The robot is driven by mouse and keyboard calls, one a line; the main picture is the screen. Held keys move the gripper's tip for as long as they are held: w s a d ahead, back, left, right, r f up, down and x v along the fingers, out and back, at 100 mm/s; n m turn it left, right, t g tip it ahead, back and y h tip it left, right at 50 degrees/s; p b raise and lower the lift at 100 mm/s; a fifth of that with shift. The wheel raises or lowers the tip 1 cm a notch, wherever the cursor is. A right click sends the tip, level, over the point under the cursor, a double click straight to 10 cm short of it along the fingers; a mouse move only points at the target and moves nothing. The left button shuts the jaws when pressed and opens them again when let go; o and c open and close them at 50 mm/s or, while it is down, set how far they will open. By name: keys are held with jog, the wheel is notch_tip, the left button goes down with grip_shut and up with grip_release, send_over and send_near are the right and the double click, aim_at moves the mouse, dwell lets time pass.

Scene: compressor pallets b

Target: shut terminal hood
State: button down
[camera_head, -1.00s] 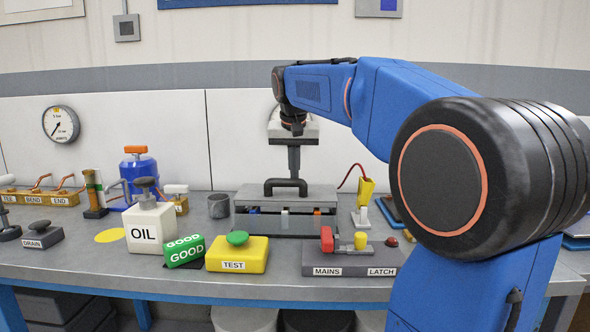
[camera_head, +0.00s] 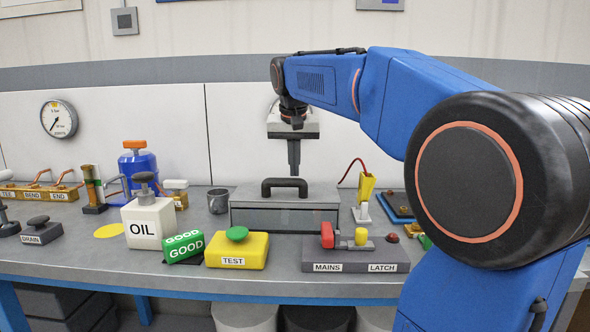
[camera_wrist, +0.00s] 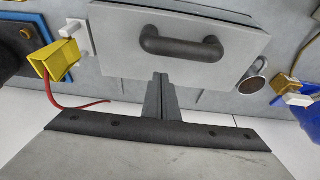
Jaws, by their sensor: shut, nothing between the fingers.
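The terminal hood (camera_head: 250,193) is a grey box cover with a black handle (camera_head: 284,182) on top, in the middle of the bench. It lies level, and its darker front side (camera_head: 285,218) faces me. No coloured terminals show under it. The hood also fills the top of the wrist view (camera_wrist: 115,45), with its handle (camera_wrist: 182,46). My gripper (camera_head: 294,172) is shut and empty, pointing down just above and behind the handle. In the wrist view its fingertips (camera_wrist: 160,76) are at the hood's edge; I cannot tell if they touch it.
A red and yellow MAINS/LATCH block (camera_head: 355,255) stands front right of the hood. A yellow TEST button box (camera_head: 237,252), a green GOOD block (camera_head: 183,247) and a white OIL can (camera_head: 150,224) stand front left. A grey cup (camera_head: 218,201) and yellow clamp (camera_head: 366,185) flank the hood.

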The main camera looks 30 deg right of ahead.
jog(key=shift+w+d+r, duration=0.15)
jog(key=shift+w+r, duration=0.1)
jog(key=shift+r, duration=0.2)
jog(key=shift+w+d+r, duration=0.15)
jog(key=shift+w+r, duration=0.05)
jog(key=shift+r, duration=0.2)
notch_tip(320, 180, up, 6)
send_over(294, 193)
jog(key=shift+v, duration=1.05)
